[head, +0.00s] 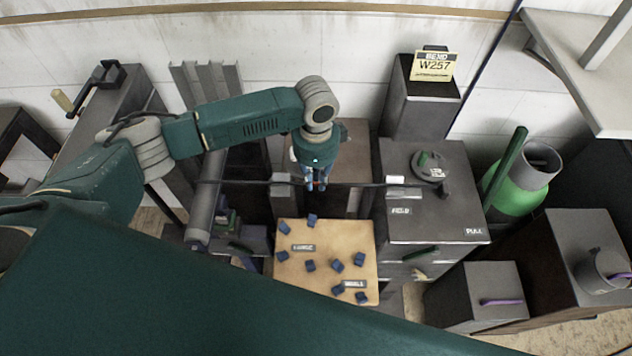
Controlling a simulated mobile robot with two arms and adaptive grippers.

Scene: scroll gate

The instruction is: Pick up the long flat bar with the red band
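A long, thin dark bar (245,182) runs left to right across the middle of the head view. Its left part passes over a grey roller and its right end lies over the dark cabinet top. My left gripper (316,185) points down at the middle of the bar, its fingertips at the bar's height in the picture. A small red patch shows between or behind the fingers; I cannot tell whether it is the band. A slight gap shows between the fingertips, but whether they close on the bar is unclear. My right gripper is not in view.
A wooden board (328,262) with several small blue blocks lies below the bar. The cabinet (450,205) stands right, with a round grey object (429,167) on top. A box with a W257 sign (434,66) stands behind. A green cylinder (515,190) stands far right.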

